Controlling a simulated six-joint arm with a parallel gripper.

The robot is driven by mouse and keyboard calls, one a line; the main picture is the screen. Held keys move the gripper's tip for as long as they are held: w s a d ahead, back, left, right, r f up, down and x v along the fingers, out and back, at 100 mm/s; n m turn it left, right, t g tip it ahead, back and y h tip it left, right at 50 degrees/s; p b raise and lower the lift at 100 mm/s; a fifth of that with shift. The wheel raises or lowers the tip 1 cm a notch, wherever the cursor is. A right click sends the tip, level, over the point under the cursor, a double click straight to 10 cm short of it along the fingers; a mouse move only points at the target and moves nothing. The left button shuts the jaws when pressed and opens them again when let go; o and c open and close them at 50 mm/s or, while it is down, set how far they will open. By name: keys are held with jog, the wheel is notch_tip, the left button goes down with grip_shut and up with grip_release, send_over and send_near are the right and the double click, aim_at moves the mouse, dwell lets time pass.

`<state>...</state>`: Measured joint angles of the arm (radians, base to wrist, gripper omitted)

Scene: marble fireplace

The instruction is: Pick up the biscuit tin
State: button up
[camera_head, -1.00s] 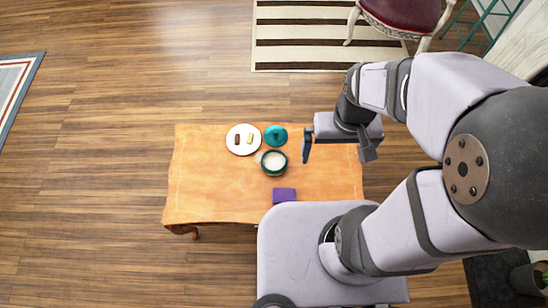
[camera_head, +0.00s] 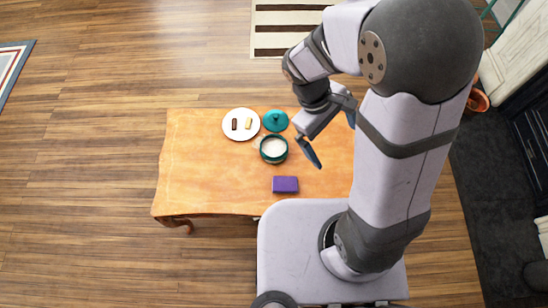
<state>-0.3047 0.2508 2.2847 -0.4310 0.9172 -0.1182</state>
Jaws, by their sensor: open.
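The biscuit tin (camera_head: 273,158) looks to be the round, dark teal container standing upright on the wooden table. Its top is open and its inside is pale. A teal lid (camera_head: 276,120) with a knob lies just behind it, apart from it. My gripper (camera_head: 331,138) is above the table to the right of the tin, tilted, with its fingers spread and nothing seen between them. One finger points down toward the table, a little right of the tin; the other is partly hidden by my arm. The gripper appears apart from the tin.
A white plate (camera_head: 241,134) with a dark and a pale biscuit stands left of the lid. A purple box (camera_head: 285,184) lies in front of the tin. The left part of the table (camera_head: 195,165) is clear; my arm hides its right end.

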jog(key=w+a+f+n+t+h+b, duration=0.1)
jog(key=w+f+n+h+b, duration=0.15)
jog(key=f+b, duration=0.35)
jog(key=w+a+f+n+t+h+b, duration=0.1)
jog(key=w+f+n+b, duration=0.25)
jog(key=f, duration=0.45)
jog(key=n+t+h+b, duration=0.2)
jog(key=n+t+b, duration=0.9)
jog(key=b, duration=1)
send_near(283, 140)
jog(key=shift+w+d+n+g, duration=0.15)
jog(key=shift+w+n+g, duration=0.5)
jog(key=shift+w, duration=0.2)
jog(key=shift+p, duration=0.35)
jog(key=shift+b+x, duration=0.5)
jog(key=shift+x, duration=3.2)
jog(key=shift+s, duration=0.1)
jog(key=c, duration=1.2)
